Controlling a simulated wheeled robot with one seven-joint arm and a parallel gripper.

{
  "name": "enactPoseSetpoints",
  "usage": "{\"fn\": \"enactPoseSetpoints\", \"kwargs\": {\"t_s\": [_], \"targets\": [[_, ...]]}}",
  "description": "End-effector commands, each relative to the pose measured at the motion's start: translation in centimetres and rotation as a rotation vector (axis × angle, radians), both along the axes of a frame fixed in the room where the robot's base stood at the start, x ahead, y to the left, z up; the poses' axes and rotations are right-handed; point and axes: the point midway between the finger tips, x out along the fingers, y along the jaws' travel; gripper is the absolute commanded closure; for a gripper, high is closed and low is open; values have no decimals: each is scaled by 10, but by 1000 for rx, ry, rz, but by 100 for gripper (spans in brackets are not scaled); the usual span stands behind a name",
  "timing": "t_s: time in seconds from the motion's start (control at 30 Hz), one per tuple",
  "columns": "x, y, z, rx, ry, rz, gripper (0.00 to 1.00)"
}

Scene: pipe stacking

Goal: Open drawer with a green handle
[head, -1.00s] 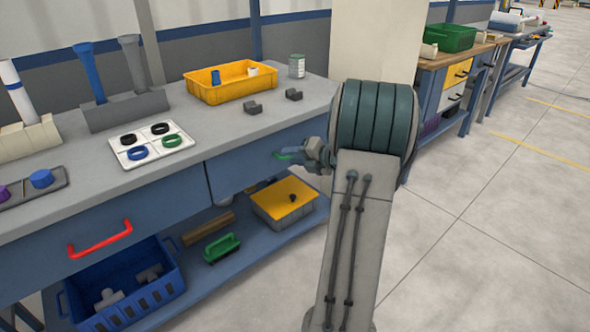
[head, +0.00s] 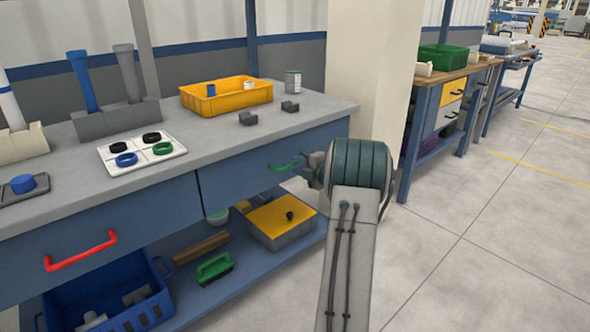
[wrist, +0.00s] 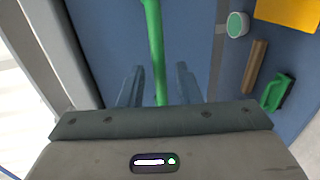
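The green handle (head: 284,166) is on the front of the right-hand blue drawer (head: 232,186) under the grey workbench top. The drawer front looks about flush with the bench. In the wrist view the green handle (wrist: 154,45) runs between the two fingers of my gripper (wrist: 159,85). The fingers are apart, with a gap on each side of the handle, so my gripper is open around or just in front of it. In the head view my gripper is by the right end of the handle, its fingers mostly hidden by my wrist.
A left drawer has a red handle (head: 80,252). The lower shelf holds a blue crate (head: 140,318), a green brush (head: 214,268) and a yellow-topped box (head: 282,222). A yellow tray (head: 228,98) stands on the bench. The floor to the right is clear.

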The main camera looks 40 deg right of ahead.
Motion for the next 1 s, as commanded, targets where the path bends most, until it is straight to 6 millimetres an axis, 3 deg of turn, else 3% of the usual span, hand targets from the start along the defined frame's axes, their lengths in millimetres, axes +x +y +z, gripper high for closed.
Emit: {"fn": "enactPoseSetpoints", "kwargs": {"t_s": [0.2, 0.5, 0.53, 0.63, 1.0], "targets": [[20, 1, -5, -1, 0, 0, 69], [22, 1, -4, 0, 1, -1, 69], [22, 2, -4, 0, 1, -1, 72], [22, 2, -4, 0, 1, 0, 100], [13, 1, -2, 1, 1, 0, 100]]}}
